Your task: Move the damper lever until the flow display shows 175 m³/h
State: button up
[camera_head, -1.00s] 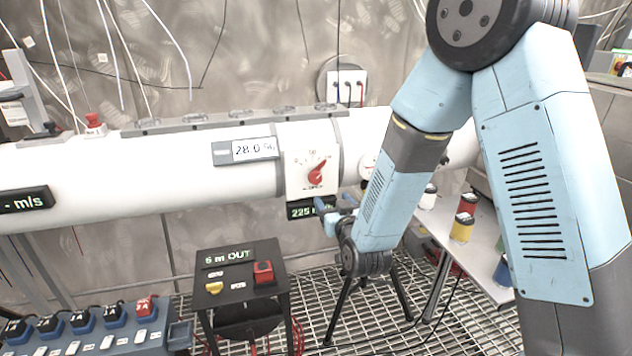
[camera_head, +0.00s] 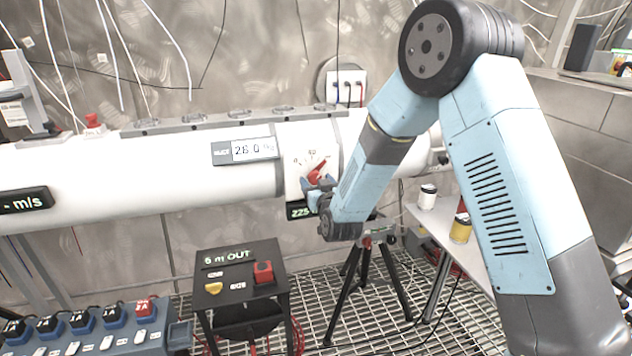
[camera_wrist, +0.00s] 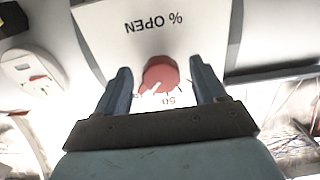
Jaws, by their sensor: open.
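The red damper lever (camera_head: 317,170) sits on a white dial plate (camera_head: 296,164) on the duct. Its round red hub also shows in the wrist view (camera_wrist: 160,74), upside down under the words "% OPEN". My gripper (camera_head: 314,190) is at the lower part of the plate. In the wrist view my gripper (camera_wrist: 160,88) is open, with one blue finger on each side of the red hub and a gap on both sides. The green-lit flow display (camera_head: 299,211) below the plate reads "225"; my gripper hides the rest of it.
A duct display (camera_head: 246,151) reads about 28.0 %. A tripod (camera_head: 362,265) stands on the grating below my arm. A black stand with red and yellow buttons (camera_head: 240,282) is lower left. A table with cans (camera_head: 461,228) is at right.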

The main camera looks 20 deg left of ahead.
jog(key=shift+x, duration=0.8)
jog(key=c, duration=1)
jog(key=shift+d+n, duration=0.1)
jog(key=shift+n, duration=2.5)
jog(key=shift+f, duration=0.1)
jog(key=o, duration=1)
jog(key=shift+s, duration=0.1)
jog(key=v, duration=1.3)
jog(key=shift+s+d, duration=0.2)
jog(key=shift+d, duration=0.1)
